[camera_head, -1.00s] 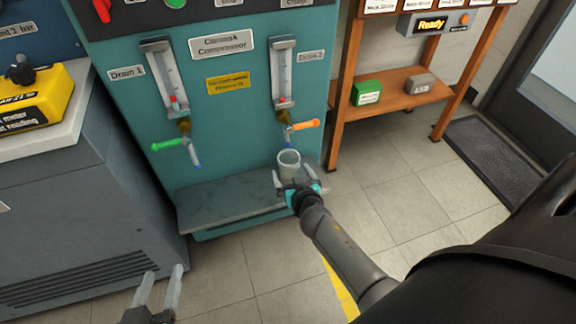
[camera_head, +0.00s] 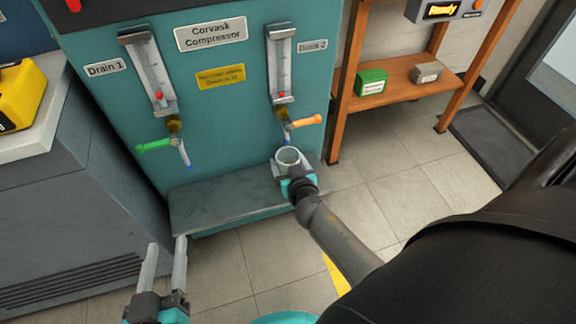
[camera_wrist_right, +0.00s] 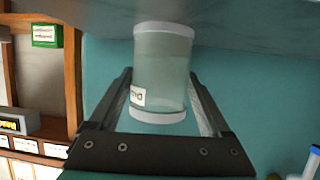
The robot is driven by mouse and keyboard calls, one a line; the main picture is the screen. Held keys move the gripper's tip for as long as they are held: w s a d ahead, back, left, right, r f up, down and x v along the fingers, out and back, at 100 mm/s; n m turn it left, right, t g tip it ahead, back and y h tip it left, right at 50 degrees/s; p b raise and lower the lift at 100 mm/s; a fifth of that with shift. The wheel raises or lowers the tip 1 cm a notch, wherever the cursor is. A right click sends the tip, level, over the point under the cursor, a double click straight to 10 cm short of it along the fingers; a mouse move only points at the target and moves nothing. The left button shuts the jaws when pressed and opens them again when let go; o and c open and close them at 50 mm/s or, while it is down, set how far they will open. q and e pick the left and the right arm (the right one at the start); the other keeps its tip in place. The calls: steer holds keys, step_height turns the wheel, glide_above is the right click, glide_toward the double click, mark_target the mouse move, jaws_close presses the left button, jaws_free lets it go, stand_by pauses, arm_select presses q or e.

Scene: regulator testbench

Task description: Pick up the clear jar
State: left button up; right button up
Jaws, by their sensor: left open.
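The clear jar (camera_head: 289,158) stands upright at the right end of the grey ledge of the teal compressor, below the orange-handled valve. My right gripper (camera_head: 292,170) is at the jar, with one finger on each side of it. In the right wrist view the picture is upside down, and the jar (camera_wrist_right: 161,75) sits between the two fingers (camera_wrist_right: 160,80). Narrow gaps show beside it, and the fingers look open around it. My left gripper (camera_head: 165,265) is open and empty at the lower left, in front of the ledge.
The ledge (camera_head: 215,196) is bare left of the jar. An orange valve handle (camera_head: 305,122) and spout hang just above the jar. A green valve handle (camera_head: 154,146) is further left. A wooden shelf (camera_head: 400,88) with a green box (camera_head: 371,82) stands to the right.

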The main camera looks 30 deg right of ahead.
steer(key=c, duration=1.2)
steer(key=shift+o, duration=0.2)
steer(key=shift+r, duration=0.1)
